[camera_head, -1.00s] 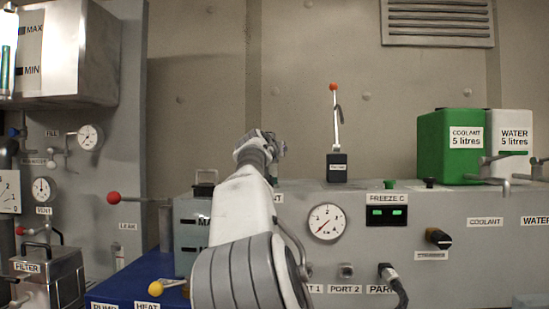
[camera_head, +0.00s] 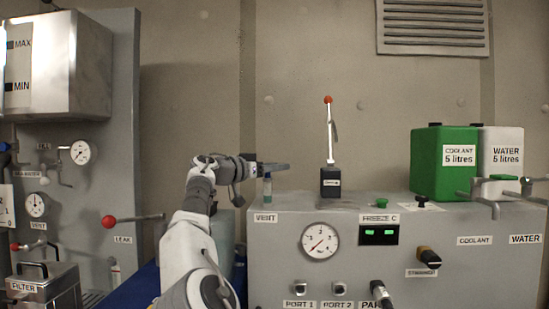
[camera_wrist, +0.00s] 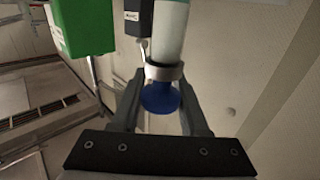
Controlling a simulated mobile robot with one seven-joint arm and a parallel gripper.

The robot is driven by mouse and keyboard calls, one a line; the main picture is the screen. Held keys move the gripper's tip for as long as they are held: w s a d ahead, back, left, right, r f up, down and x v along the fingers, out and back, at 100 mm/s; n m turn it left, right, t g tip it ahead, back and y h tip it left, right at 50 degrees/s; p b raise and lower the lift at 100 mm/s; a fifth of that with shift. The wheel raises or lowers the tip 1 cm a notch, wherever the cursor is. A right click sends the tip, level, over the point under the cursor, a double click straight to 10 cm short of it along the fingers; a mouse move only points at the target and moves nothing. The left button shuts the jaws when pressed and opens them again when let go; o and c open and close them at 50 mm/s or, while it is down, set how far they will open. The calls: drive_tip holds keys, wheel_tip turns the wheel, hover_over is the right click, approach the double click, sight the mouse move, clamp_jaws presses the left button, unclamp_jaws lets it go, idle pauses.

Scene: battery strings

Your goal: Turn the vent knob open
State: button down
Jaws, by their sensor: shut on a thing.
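The vent knob looks like the round blue end (camera_wrist: 160,98) below a metal collar on a pale upright tube (camera_wrist: 170,35) in the wrist view. My gripper (camera_wrist: 163,76) has one finger on each side of it and is shut on it. In the head view my gripper (camera_head: 272,168) reaches in from the left, level, at the top of the small tube (camera_head: 267,189). The tube stands on the grey cabinet (camera_head: 290,280) above the VENT label (camera_head: 265,217). The blue end itself is not clear in the head view.
A black-based lever with a red ball (camera_head: 328,100) stands just right of my gripper. The green coolant can (camera_head: 432,165) and white water can (camera_head: 508,150) stand further right. A pressure gauge (camera_head: 319,241) is on the cabinet front.

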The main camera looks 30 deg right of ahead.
drive_tip(key=shift+g, duration=0.3)
drive_tip(key=shift+c, duration=2.1)
unclamp_jaws()
drive_tip(key=s+a+b, duration=0.1)
drive_tip(key=s+a, duration=0.1)
drive_tip(key=a, duration=1.5)
drive_tip(key=shift+s, duration=0.15)
drive_tip(key=shift+a, duration=0.1)
